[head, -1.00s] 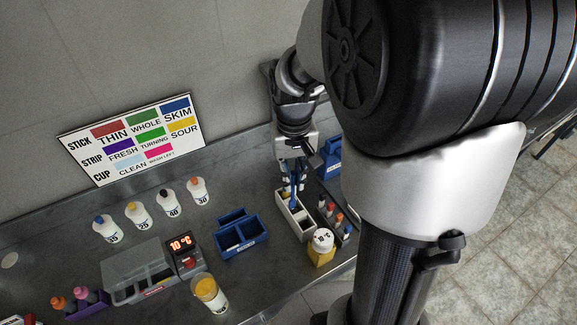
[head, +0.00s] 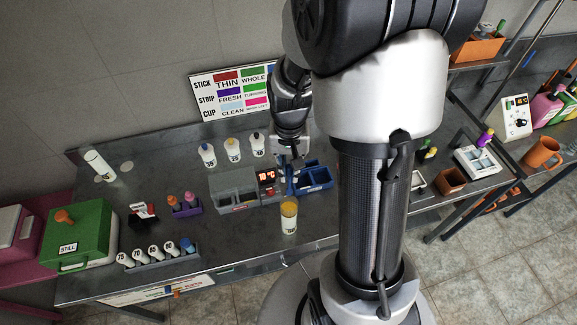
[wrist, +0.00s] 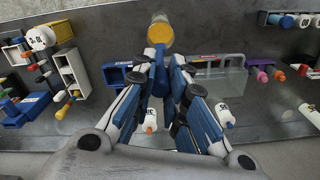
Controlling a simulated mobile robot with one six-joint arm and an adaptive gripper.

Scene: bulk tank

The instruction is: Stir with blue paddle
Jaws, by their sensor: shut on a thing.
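My gripper (head: 289,172) points down over the bench and is shut on a blue paddle (head: 290,186). In the wrist view the blue paddle (wrist: 160,82) shows between the fingers of my gripper (wrist: 161,66); its lower end is hard to make out. A clear cup (head: 289,222) with yellow-orange contents stands upright near the bench's front edge, just in front of my gripper. In the wrist view the cup (wrist: 160,36) lies just beyond the fingertips. The paddle appears apart from the cup.
White bottles (head: 233,150) stand behind. A purple rack (head: 186,208) and a rack of white bottles (head: 158,255) are left. Bare bench lies around the cup.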

